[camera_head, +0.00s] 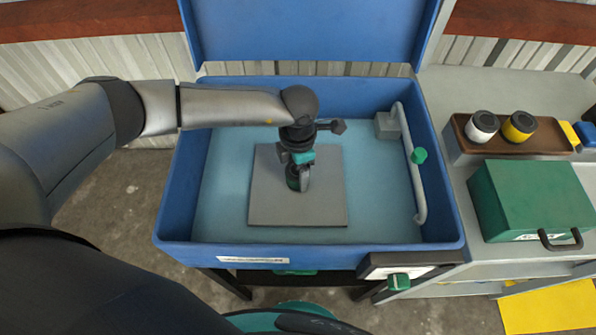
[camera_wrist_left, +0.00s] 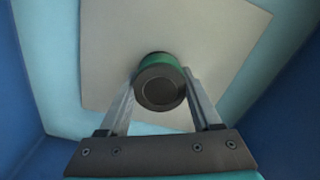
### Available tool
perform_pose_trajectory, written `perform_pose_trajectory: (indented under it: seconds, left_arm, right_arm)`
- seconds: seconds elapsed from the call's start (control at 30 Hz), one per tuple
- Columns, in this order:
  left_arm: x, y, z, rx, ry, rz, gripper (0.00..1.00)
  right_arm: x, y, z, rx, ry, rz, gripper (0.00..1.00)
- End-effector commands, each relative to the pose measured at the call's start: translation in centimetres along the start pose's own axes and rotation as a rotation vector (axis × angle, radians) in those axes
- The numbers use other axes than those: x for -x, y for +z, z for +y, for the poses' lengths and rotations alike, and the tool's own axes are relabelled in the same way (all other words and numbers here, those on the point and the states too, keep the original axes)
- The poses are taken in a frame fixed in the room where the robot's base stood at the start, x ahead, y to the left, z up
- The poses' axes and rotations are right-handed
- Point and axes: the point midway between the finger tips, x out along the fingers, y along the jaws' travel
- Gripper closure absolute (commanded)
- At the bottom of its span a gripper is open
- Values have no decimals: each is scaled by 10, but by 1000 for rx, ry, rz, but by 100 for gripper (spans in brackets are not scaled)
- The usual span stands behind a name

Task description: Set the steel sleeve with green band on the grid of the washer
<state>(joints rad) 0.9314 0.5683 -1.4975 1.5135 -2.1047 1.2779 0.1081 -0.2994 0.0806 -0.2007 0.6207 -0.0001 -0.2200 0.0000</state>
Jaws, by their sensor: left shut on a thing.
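The washer (camera_head: 172,215) is a blue open tub with its lid raised at the back. Its grid (camera_head: 265,210) shows as a flat grey plate on the pale blue floor, and also fills the middle of the left wrist view (camera_wrist_left: 110,60). My left gripper (camera_head: 298,180) reaches down over the plate's middle. It is shut on the steel sleeve with green band (camera_wrist_left: 160,84), whose dark round end faces the wrist camera, with green showing at its far edge. In the head view the sleeve (camera_head: 292,183) is partly hidden by the fingers. I cannot tell whether it touches the plate.
A pipe with a green tap (camera_head: 419,156) runs along the tub's right inner wall. At the right are a brown tray (camera_head: 468,141) with a white-banded sleeve (camera_head: 483,126) and a yellow-banded one (camera_head: 519,126), and a green box (camera_head: 530,200). The plate around the gripper is clear.

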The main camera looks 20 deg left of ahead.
Motion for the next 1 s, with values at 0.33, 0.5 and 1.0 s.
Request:
perform_pose_trajectory:
  seconds: [0.33,0.5,1.0]
  left_arm:
    - [-3,1,0,-1,1,-2,100]
    - [-4,0,0,-1,0,-1,24]
    - [0,1,0,-1,0,-1,5]
  right_arm:
    - [-2,0,0,-1,0,-1,50]
    - [-3,1,0,-1,0,-1,50]
    - [0,1,0,-1,0,-1,50]
